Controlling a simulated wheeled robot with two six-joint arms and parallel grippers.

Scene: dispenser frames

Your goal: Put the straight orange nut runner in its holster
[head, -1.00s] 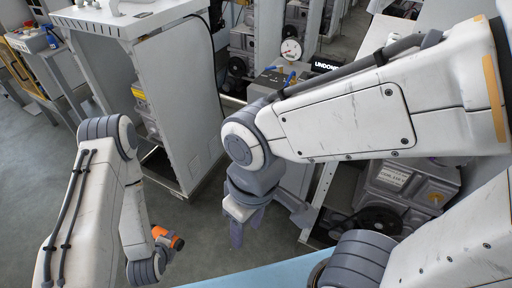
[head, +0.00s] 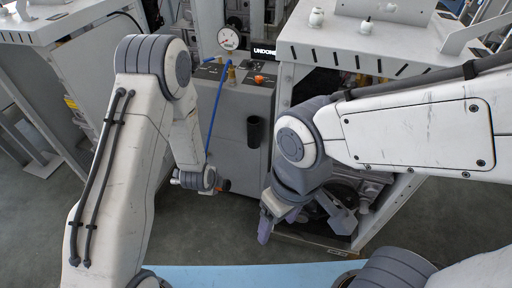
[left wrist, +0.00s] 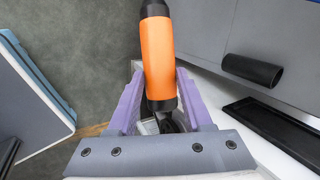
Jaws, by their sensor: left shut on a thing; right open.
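The straight orange nut runner (left wrist: 157,55) has an orange grip with black ends. My left gripper (left wrist: 160,88) is shut on it, with the purple fingers on either side. In the head view my left wrist hides most of the tool, and only a small dark and orange end (head: 224,185) shows. The holster, a black open tube (head: 255,131), is on the front of the grey cabinet; it also shows in the left wrist view (left wrist: 252,70), apart from the tool. My right gripper (head: 276,224) is open and empty, low and right of the holster.
The grey cabinet (head: 232,115) carries a dial gauge (head: 228,39), an UNDONE display (head: 264,50), an orange knob (head: 260,79) and a blue hose (head: 215,110). A white-topped frame (head: 380,45) stands to its right. A black tray (left wrist: 272,125) shows in the left wrist view.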

